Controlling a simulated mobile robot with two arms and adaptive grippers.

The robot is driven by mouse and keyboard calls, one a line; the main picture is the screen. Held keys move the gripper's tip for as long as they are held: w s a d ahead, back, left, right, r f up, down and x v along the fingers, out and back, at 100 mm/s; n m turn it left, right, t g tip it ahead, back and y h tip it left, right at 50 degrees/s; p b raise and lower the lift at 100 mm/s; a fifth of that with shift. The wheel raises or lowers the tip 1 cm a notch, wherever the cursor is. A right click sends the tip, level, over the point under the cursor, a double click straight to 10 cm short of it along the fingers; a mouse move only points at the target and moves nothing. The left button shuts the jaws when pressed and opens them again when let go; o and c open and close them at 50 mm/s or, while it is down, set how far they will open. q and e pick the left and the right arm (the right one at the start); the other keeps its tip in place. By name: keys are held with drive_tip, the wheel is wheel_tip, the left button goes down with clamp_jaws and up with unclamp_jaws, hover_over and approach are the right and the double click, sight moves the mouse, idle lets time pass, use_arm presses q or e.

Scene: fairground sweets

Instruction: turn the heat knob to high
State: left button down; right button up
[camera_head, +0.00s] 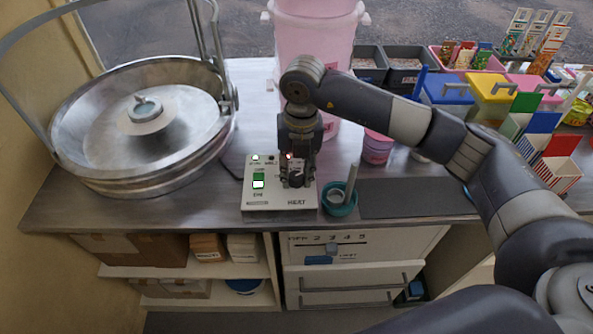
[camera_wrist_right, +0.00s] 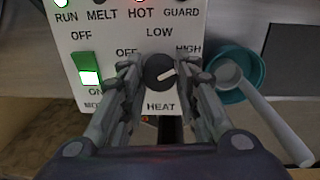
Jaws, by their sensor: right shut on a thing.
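The heat knob (camera_wrist_right: 158,70) is a round black dial with a white pointer, on a white control box (camera_head: 251,202). My right gripper (camera_head: 297,178) reaches down over the box. Its two fingers (camera_wrist_right: 164,76) are shut on the knob from either side. My left gripper is not in view.
A green switch (camera_wrist_right: 88,71) is left of the knob; the RUN light is green and the HOT light red. A teal bowl (camera_head: 331,207) with a grey handled tool stands close right. A large metal pan (camera_head: 85,165) is left, a pink tub (camera_head: 318,30) behind.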

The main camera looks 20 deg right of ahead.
sight(300, 176)
drive_tip(key=o, duration=1.1)
drive_tip(key=r, duration=1.2)
drive_tip(key=shift+d, duration=0.3)
drive_tip(key=shift+s, duration=0.15)
